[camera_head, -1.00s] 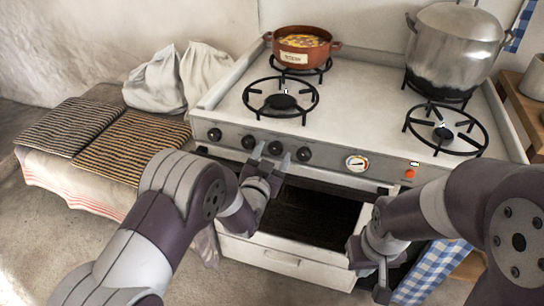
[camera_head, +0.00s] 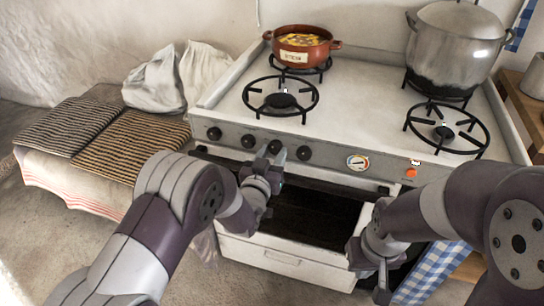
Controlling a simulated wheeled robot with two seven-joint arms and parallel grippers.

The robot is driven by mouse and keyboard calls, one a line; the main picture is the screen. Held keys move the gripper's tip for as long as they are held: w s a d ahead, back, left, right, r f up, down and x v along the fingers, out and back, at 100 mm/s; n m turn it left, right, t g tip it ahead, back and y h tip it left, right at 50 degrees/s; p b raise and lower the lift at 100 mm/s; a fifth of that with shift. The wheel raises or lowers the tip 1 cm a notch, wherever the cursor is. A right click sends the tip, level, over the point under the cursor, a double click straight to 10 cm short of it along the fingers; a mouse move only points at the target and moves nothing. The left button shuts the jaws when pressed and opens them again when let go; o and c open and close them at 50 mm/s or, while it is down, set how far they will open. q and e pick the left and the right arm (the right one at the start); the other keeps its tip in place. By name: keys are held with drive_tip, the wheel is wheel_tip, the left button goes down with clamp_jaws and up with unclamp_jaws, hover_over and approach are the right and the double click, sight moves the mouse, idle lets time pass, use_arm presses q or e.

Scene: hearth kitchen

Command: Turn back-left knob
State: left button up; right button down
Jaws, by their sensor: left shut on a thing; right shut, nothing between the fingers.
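A row of black knobs runs along the stove's front panel (camera_head: 331,157): the leftmost knob (camera_head: 214,133), the second knob (camera_head: 249,141), the third knob (camera_head: 274,146) and the rightmost knob (camera_head: 304,153). My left gripper (camera_head: 270,156) is shut on the third knob from the left, its fingers on either side and partly hiding it. Which knob is the back-left one cannot be told from markings. My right gripper (camera_head: 382,288) is shut and empty, low in front of the stove, away from the knobs.
A brown pot (camera_head: 302,46) sits on the back-left burner; the front-left burner (camera_head: 281,100) is bare. A large metal pot (camera_head: 455,42) stands at back right. A striped bench cushion (camera_head: 133,142) lies left.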

use_arm(q)
drive_tip(key=n+b, duration=0.1)
drive_tip(key=n, duration=0.4)
drive_tip(key=shift+d, duration=0.1)
drive_tip(key=shift+n+b, duration=0.65)
drive_tip(key=shift+n, duration=1.75)
drive_tip(key=shift+r, duration=0.1)
drive_tip(key=o, duration=1.1)
drive_tip(key=shift+c, duration=0.2)
drive_tip(key=shift+s, duration=0.1)
drive_tip(key=p+v, duration=0.1)
drive_tip(key=v, duration=1.1)
drive_tip(key=shift+s+p, duration=0.3)
drive_tip(key=shift+p, duration=0.1)
